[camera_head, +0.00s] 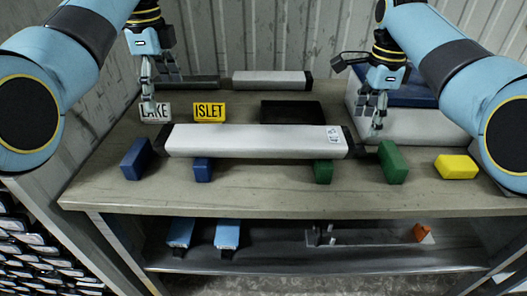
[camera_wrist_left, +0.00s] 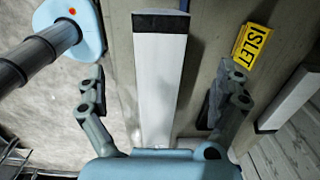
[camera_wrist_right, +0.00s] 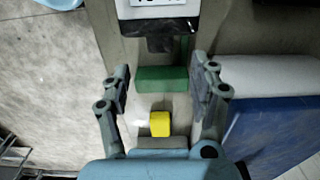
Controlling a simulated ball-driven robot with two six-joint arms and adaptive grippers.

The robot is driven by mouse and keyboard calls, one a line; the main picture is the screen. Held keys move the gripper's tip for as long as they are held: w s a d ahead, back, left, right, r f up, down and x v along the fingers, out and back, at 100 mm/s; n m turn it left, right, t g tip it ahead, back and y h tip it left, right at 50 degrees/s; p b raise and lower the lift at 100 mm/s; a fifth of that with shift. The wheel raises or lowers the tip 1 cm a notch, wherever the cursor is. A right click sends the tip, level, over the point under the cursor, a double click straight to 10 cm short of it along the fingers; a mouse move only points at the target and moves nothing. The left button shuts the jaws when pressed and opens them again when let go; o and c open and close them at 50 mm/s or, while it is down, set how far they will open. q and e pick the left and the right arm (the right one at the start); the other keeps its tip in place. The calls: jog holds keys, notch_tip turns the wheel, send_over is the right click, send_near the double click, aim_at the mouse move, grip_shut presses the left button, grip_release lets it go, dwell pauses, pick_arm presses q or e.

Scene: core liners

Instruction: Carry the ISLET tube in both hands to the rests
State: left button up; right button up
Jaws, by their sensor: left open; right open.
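A long white tube with dark end caps (camera_head: 255,141) lies across the front of the table. A small label at its right end is too small to read. Two blue blocks (camera_head: 137,160) and two green blocks (camera_head: 391,162) stand by it; whether it touches them I cannot tell. A yellow ISLET sign (camera_head: 209,112) stands behind it. My left gripper (camera_head: 148,100) is open above the tube's left part; in the left wrist view the tube (camera_wrist_left: 157,80) runs between its fingers. My right gripper (camera_head: 376,108) is open and empty past the tube's right end.
A second white tube (camera_head: 270,80) lies at the back. A white LAKE sign (camera_head: 156,112), a black tray (camera_head: 291,110) and a yellow block (camera_head: 455,167) are on the table. A white and blue box (camera_head: 405,120) stands at the right. The front strip of table is bare.

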notch_tip(320, 180, up, 4)
jog(key=shift+r, duration=0.1)
dwell(0.4)
